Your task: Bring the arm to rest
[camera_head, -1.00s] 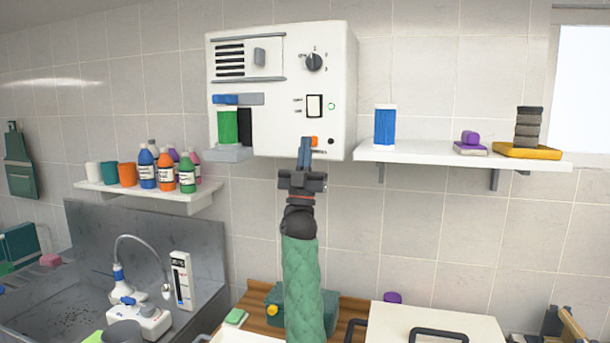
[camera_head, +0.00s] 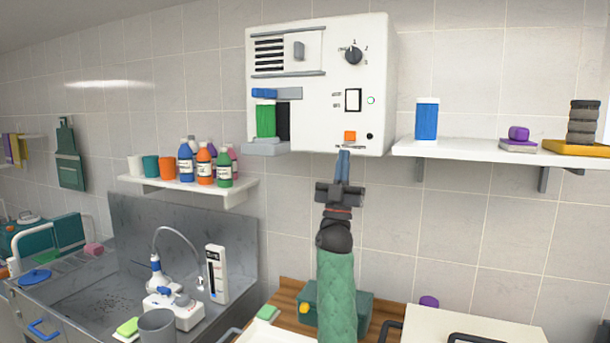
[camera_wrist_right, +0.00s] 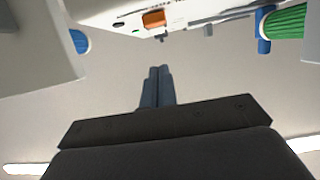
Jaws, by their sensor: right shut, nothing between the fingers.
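My right gripper (camera_head: 342,165) is raised in front of the tiled wall, with its fingertips just below the lower edge of the white wall box (camera_head: 320,100). The right arm, in a green quilted sleeve, points up from the bottom of the head view. In the right wrist view the gripper's two fingers (camera_wrist_right: 158,85) lie together, shut and empty. The box's orange button (camera_head: 350,136) is a little above the fingertips; it also shows in the wrist view (camera_wrist_right: 154,19). I cannot tell whether the fingers touch the box. My left gripper is not in view.
A shelf (camera_head: 480,150) with a blue-filled container (camera_head: 427,119) is to the right. A shelf of bottles (camera_head: 190,187) is to the left, above a metal sink (camera_head: 90,290). A green case (camera_head: 365,305) is on the wooden counter (camera_head: 285,300) beside the sleeved arm.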

